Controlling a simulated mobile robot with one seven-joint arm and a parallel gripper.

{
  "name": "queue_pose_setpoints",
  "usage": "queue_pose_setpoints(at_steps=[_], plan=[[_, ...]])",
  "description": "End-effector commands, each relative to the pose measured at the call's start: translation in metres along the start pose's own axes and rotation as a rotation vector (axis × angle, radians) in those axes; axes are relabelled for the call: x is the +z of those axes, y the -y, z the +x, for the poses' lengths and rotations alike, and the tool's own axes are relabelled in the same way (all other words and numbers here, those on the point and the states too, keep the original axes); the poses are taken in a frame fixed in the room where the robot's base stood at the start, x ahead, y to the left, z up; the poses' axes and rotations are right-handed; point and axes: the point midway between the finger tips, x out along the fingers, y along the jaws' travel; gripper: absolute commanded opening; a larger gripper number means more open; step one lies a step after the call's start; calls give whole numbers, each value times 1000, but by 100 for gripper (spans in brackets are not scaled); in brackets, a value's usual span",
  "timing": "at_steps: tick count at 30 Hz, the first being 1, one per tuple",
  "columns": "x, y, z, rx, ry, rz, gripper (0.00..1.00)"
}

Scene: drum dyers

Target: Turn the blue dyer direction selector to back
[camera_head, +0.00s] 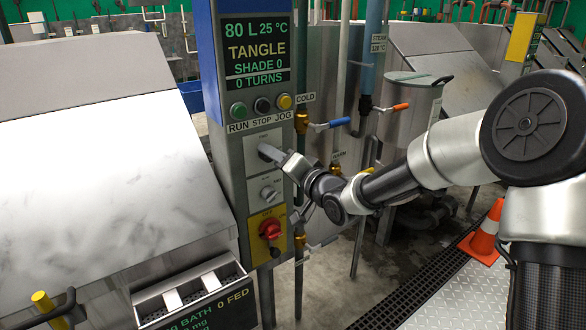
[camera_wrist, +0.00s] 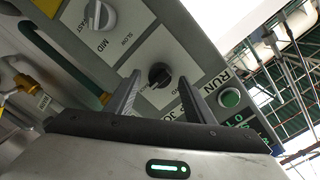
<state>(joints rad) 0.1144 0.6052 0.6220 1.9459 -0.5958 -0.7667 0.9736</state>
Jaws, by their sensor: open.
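The blue dyer's control column (camera_head: 205,65) stands left of centre in the head view, with its display reading TANGLE. In the wrist view the direction selector (camera_wrist: 158,75) is a dark knob on a pale plate below the button row. In the head view my gripper (camera_head: 268,152) reaches it from the right and hides most of it. In the wrist view my gripper (camera_wrist: 160,79) is open, with one finger on each side of the knob. I cannot tell whether the fingers touch it. The knob's pointing direction is not clear.
Below it is the speed selector (camera_head: 268,192), marked SLOW, MID and FAST in the wrist view. A red rotary switch (camera_head: 270,228) sits lower. Green (camera_head: 238,110), black and yellow buttons lie above. Pipes with a blue valve handle (camera_head: 340,122) run close on the right.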

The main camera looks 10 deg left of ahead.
Motion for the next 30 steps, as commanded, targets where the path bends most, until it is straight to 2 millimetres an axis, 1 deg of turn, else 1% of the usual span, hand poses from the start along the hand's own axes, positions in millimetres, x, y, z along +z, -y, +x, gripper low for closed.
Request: queue_pose_setpoints(at_steps=[5, 12, 18, 21, 24, 30], plan=[[-2, -1, -34, 5, -3, -2, 49], [-2, -1, -94, 5, -3, -2, 49], [-2, 0, -137, 4, -3, -1, 49], [-2, 0, -152, 3, -3, 0, 49], [-1, 0, -161, 2, -1, 0, 49], [0, 0, -167, 1, -1, 1, 49]])
